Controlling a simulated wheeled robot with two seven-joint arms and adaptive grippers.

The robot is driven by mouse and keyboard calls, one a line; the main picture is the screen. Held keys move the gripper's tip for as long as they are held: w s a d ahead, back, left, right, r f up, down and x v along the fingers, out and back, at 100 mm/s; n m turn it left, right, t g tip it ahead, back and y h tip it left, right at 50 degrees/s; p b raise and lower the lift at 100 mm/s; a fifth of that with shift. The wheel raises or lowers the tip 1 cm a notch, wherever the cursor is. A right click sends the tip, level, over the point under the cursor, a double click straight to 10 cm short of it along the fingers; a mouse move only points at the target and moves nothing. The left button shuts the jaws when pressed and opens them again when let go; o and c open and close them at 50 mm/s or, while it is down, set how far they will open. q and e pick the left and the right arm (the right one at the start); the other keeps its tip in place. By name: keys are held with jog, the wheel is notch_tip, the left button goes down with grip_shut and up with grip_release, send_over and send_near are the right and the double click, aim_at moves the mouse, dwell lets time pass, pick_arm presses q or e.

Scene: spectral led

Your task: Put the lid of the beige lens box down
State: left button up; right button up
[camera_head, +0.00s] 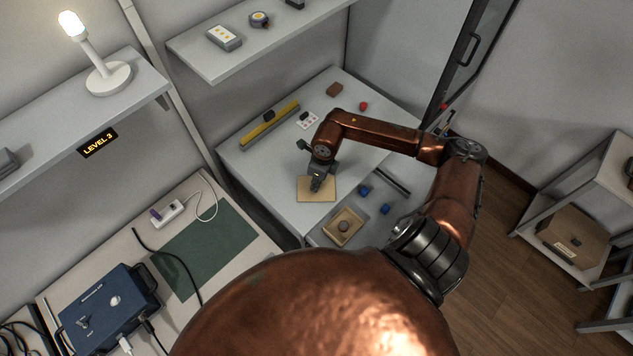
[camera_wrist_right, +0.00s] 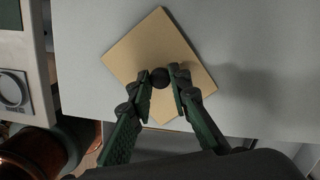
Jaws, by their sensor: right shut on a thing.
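The beige lid (camera_head: 317,192) is a flat square panel at the front part of the white table, under my right gripper (camera_head: 316,184). In the right wrist view the lid (camera_wrist_right: 150,50) has a dark round knob (camera_wrist_right: 160,80), and my right gripper (camera_wrist_right: 162,84) is shut on that knob. I cannot tell whether the lid touches the table or hangs just above it. The beige lens box (camera_head: 342,228) stands open in front of the lid, with a dark round thing inside. My left gripper is not in view.
Blue blocks (camera_head: 364,190) lie right of the lid. A yellow-topped bar (camera_head: 270,126), a white card (camera_head: 307,121), a brown block (camera_head: 334,90) and a red piece (camera_head: 363,106) lie farther back on the table (camera_head: 250,170). A blue instrument case (camera_head: 110,308) stands at lower left.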

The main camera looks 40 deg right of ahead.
aim_at(320, 189)
jog(key=o, duration=0.9)
jog(key=shift+f, duration=0.1)
jog(key=shift+o, duration=0.2)
notch_tip(320, 189, up, 12)
jog(key=s, duration=0.1)
jog(key=shift+d, duration=0.3)
jog(key=shift+s, duration=0.1)
